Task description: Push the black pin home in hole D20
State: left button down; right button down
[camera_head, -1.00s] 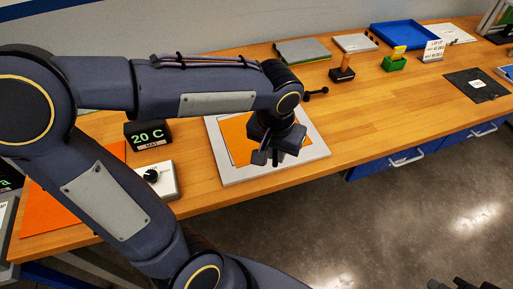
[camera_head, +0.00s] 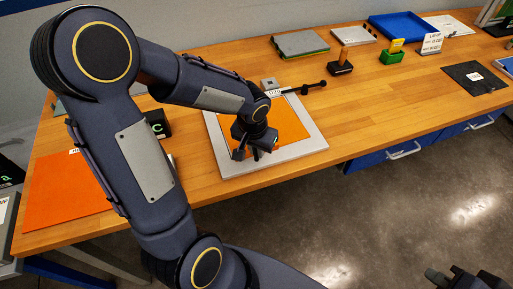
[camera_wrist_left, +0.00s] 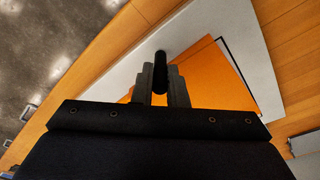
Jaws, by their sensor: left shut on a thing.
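My left gripper (camera_head: 254,152) points down over the orange sheet (camera_head: 290,122) on the light grey plate (camera_head: 316,147). In the left wrist view its two fingers (camera_wrist_left: 160,88) are shut on a dark, round-ended rod, the black pin (camera_wrist_left: 160,66). The rod stands out between the fingertips, over the grey plate and the sheet's edge. I cannot make out hole D20. A small white label (camera_head: 273,93) stands at the plate's back edge, its text hard to read. Dark parts of my right gripper (camera_head: 455,279) show at the bottom right, cut by the frame.
Behind the plate lie a small grey block (camera_head: 268,82) and a black handled piece (camera_head: 306,89). A black display (camera_head: 157,125) and orange mat (camera_head: 68,190) are to the left, partly behind my arm. A green holder (camera_head: 391,58) and blue tray (camera_head: 402,27) stand farther back. Wood right of the plate is clear.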

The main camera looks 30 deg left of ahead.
pick_arm(q)
jog(key=shift+f, duration=0.1)
jog(key=c, duration=1.9)
grip_release()
jog(key=shift+f, duration=0.1)
jog(key=o, duration=0.4)
jog(key=shift+o, duration=0.2)
